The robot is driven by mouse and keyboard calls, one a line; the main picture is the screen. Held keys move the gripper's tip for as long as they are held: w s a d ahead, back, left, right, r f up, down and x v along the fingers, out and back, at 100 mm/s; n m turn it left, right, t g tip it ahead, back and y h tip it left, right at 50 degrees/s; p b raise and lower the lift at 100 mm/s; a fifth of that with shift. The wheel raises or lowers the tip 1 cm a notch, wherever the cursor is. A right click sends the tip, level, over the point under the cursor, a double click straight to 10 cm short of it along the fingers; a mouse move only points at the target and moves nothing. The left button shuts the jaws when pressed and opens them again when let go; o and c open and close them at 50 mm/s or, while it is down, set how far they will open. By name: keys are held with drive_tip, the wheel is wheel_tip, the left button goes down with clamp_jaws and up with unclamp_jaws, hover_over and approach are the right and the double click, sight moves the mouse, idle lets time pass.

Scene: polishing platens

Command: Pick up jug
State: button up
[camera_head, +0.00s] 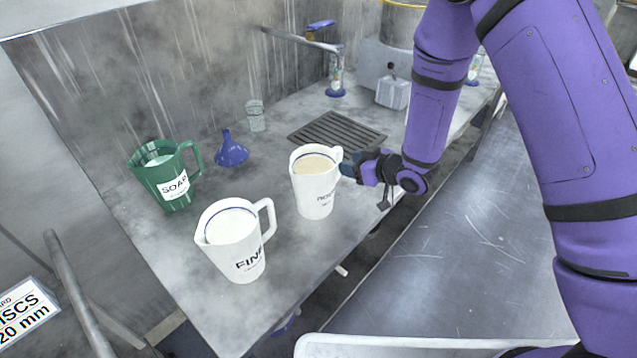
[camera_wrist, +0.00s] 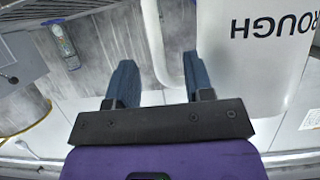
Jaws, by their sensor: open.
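Three jugs stand upright on the grey bench. A white jug labelled ROUGH (camera_head: 316,192), filled with beige liquid, is nearest my gripper (camera_head: 352,168). A white FINE jug (camera_head: 232,250) with pale liquid stands in front of it to the left. A green SOAP jug (camera_head: 166,182) stands farther left. In the wrist view my gripper (camera_wrist: 158,66) is open, and the white handle bar (camera_wrist: 153,38) of the ROUGH jug shows between its two blue fingers. The jug's body (camera_wrist: 255,75) is right beside the right finger. I cannot tell whether the fingers touch the handle.
A blue funnel (camera_head: 231,150) and a clear glass (camera_head: 255,115) stand behind the jugs. A dark drain grate (camera_head: 337,131) lies behind the ROUGH jug. A tap (camera_head: 300,40) and a grey box (camera_head: 393,92) are farther back. The bench's front edge runs close below my gripper.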

sight(339, 176)
drive_tip(key=x, duration=0.5)
drive_tip(key=shift+w+d, duration=0.1)
clamp_jaws()
drive_tip(key=shift+r, duration=0.15)
idle(1.2)
